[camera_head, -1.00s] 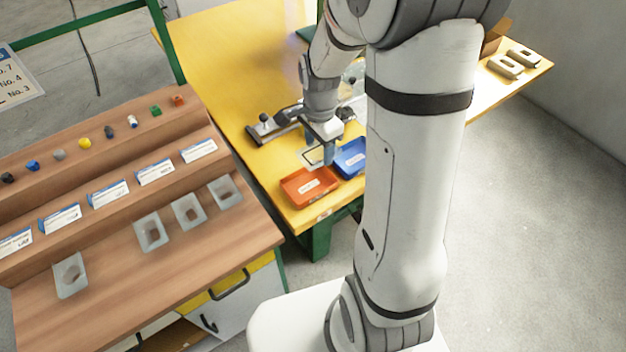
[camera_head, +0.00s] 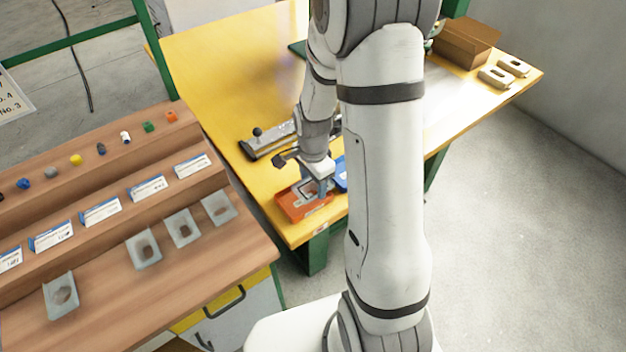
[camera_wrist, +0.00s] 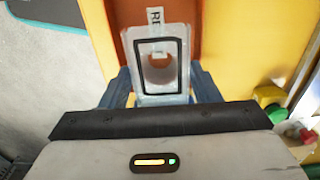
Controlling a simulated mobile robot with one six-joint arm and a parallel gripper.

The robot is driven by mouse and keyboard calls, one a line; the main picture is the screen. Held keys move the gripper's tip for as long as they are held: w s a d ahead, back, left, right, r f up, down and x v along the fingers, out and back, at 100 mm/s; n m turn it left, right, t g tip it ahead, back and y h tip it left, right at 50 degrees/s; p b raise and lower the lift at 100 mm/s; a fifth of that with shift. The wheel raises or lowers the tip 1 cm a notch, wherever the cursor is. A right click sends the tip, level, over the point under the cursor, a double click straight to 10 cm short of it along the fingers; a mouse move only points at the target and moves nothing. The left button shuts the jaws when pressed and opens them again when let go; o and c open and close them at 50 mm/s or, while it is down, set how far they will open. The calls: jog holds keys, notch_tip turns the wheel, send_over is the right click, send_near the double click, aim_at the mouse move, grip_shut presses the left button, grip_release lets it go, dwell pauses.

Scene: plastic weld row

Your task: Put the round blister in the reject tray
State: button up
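My gripper (camera_head: 322,190) is over the orange-red reject tray (camera_head: 288,209) at the front edge of the yellow table. In the wrist view my gripper (camera_wrist: 163,92) has its two blue-grey fingers on either side of a clear blister (camera_wrist: 178,75) with a round cavity and a dark rectangular outline. The fingers appear shut on its near end. The tray (camera_wrist: 207,22) lies beyond and under the blister, with a label partly readable as "RE". I cannot tell whether the blister touches the tray floor.
A blue tray (camera_head: 341,173) stands right beside the reject tray, partly hidden by my arm. A metal fixture (camera_head: 268,140) lies behind. Several other blisters (camera_head: 144,251) sit on the brown stepped bench at left. A cardboard box (camera_head: 466,42) is at the back right.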

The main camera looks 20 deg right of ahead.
jog(key=o, duration=0.4)
jog(key=shift+r, duration=0.1)
notch_tip(320, 180, up, 11)
jog(key=p, duration=0.1)
jog(key=s+a+r+n+t, duration=0.1)
jog(key=s+r+n, duration=0.2)
jog(key=s+n, duration=0.1)
jog(key=s+r+n, duration=0.4)
jog(key=s+n, duration=0.1)
jog(key=s, duration=0.1)
jog(key=s+a+r+n+t, duration=0.1)
jog(key=s+r+n, duration=0.2)
jog(key=s+n, duration=0.2)
jog(key=shift+a+r+t, duration=0.2)
jog(key=shift+a+t, duration=0.1)
jog(key=shift+a, duration=0.05)
